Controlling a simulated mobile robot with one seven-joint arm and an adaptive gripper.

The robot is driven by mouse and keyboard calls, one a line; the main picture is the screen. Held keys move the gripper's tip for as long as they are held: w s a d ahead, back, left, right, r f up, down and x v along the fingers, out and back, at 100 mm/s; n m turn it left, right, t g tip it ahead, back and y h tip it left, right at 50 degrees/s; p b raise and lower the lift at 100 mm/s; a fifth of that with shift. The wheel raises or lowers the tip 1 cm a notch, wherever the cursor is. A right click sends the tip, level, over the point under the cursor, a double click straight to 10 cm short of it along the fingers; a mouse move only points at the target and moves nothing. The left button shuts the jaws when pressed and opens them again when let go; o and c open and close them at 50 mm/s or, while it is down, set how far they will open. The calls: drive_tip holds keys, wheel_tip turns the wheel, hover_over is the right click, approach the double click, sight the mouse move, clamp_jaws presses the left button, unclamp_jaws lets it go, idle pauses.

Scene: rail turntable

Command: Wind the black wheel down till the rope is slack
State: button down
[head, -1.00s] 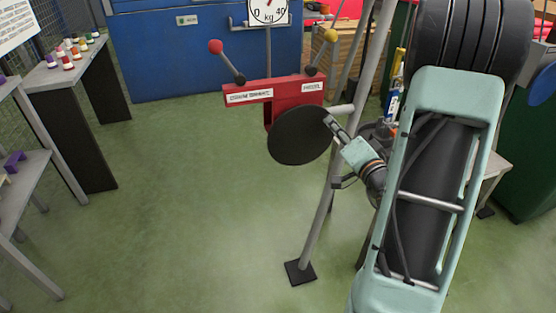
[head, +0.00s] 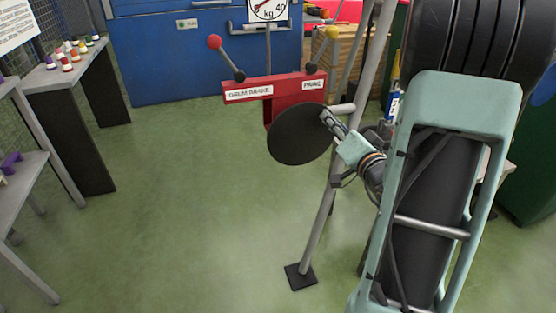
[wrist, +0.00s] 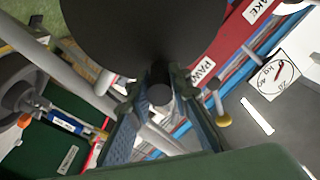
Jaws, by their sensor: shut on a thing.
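The black wheel (head: 298,136) is a plain dark disc below the red bracket, in front of a grey tripod leg. My gripper (head: 327,119) is at its upper right rim in the head view. In the wrist view, the wheel (wrist: 140,25) fills the top and a dark round grip (wrist: 159,88) sticks out from it. My gripper (wrist: 158,100) is shut on this grip, with a finger on either side. The kg dial (head: 268,10) is cut by the top edge; its red needle shows in the wrist view dial (wrist: 272,77). No rope can be clearly made out.
The red bracket (head: 278,88) carries a red-knobbed lever (head: 215,42) on the drum brake side and a yellow-knobbed lever (head: 332,33) on the pawl side. A tripod leg (head: 322,225) stands beside my arm. The green floor (head: 180,220) at left is clear.

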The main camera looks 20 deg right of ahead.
drive_tip(key=shift+w+a+r+n+b, duration=0.1)
drive_tip(key=shift+a+r+n+b, duration=0.2)
drive_tip(key=shift+a+n+b, duration=0.15)
drive_tip(key=c, duration=1.6)
unclamp_jaws()
drive_tip(key=shift+d, duration=0.1)
drive_tip(key=shift+d+f, duration=0.1)
drive_tip(key=shift+d, duration=0.05)
